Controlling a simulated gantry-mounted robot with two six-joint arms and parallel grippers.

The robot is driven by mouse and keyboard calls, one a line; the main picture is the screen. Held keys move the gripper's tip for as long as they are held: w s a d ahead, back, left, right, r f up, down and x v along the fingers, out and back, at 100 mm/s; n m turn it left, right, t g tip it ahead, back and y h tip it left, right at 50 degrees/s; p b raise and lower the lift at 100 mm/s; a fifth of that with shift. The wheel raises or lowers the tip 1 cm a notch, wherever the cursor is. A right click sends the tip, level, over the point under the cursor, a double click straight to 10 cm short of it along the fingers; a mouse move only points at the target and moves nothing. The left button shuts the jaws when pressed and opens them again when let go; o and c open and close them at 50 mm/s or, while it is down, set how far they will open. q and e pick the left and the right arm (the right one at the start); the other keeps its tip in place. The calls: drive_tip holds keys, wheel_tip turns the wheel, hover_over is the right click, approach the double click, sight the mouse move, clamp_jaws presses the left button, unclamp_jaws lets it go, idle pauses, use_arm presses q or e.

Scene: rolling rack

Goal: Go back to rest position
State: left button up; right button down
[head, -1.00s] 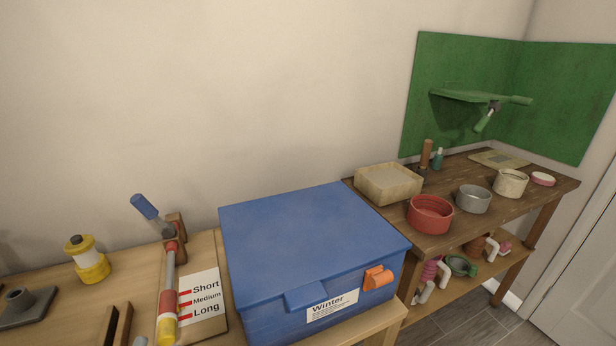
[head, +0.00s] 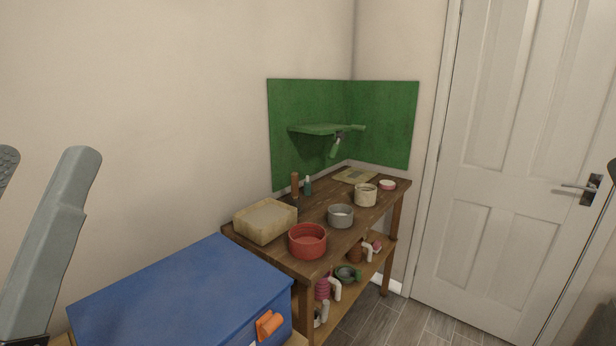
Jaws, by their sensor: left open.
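My left gripper (head: 32,210) shows at the far left edge of the head view, close to the camera. One finger stands upright and a second, textured fingertip shows at the edge, with a gap between them. It is open, and I see nothing held in it. It is up in front of the wall, left of the blue box (head: 185,290).
A green panel (head: 385,125) stands behind. A white door (head: 510,160) is at right, with clear floor before it.

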wheel_tip(320, 180, up, 32)
drive_tip(key=p, duration=3)
drive_tip(key=shift+r, duration=0.2)
drive_tip(key=shift+w, duration=0.1)
